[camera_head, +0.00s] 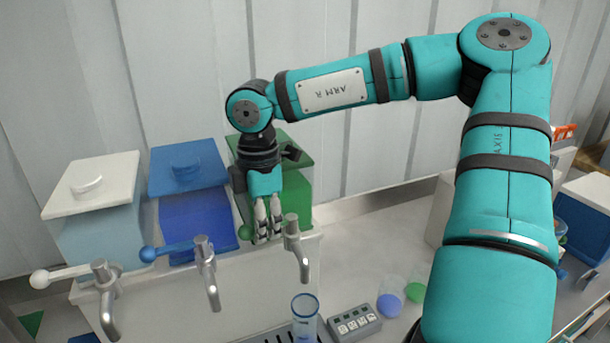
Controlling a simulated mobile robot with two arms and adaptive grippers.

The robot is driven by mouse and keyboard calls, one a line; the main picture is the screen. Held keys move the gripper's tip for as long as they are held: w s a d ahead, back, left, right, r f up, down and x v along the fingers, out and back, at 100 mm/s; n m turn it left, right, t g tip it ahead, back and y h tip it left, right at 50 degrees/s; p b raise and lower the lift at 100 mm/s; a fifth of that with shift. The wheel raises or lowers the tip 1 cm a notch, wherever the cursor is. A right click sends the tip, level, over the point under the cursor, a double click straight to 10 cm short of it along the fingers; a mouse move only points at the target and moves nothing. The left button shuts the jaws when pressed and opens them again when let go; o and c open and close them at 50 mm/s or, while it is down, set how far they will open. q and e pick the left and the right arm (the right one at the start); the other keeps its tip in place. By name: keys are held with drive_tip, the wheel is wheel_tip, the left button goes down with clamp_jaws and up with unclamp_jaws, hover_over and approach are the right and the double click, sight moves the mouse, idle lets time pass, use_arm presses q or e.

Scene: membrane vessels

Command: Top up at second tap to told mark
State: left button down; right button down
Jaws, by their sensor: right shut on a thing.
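Three grey taps stand in a row: one with a white-knobbed lever (62,275), one with a blue-knobbed lever (170,249), and the right-hand tap (297,246) with a green knob (245,232). My right gripper (268,232) points down at the right-hand tap and is shut on its lever, beside the green knob; its fingers hide most of the lever. A clear, blue-tinted vessel (305,308) stands upright below that tap's spout. Its liquid level and any marks cannot be made out. My left gripper is out of view.
White, blue (190,180) and green (297,205) tanks stand behind the taps. A grey keypad (354,323) sits right of the vessel. Two small cups, with blue (390,304) and green (415,291) contents, stand farther right. My right arm covers much of the right side.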

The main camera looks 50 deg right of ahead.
drive_tip(key=shift+s+a+f+n+b, duration=0.15)
drive_tip(key=shift+s+n+b, duration=0.2)
drive_tip(key=shift+n, duration=0.45)
drive_tip(key=shift+s+r+n+b, duration=0.1)
drive_tip(key=shift+s+n+b, duration=0.35)
drive_tip(key=shift+n, duration=0.7)
drive_tip(key=shift+s+r+n+b, duration=0.1)
drive_tip(key=shift+s+n+b, duration=0.3)
drive_tip(key=shift+n, duration=0.7)
drive_tip(key=shift+s+n+b, duration=0.2)
drive_tip(key=shift+s+n, duration=0.4)
drive_tip(key=shift+n, duration=0.55)
idle(3.8)
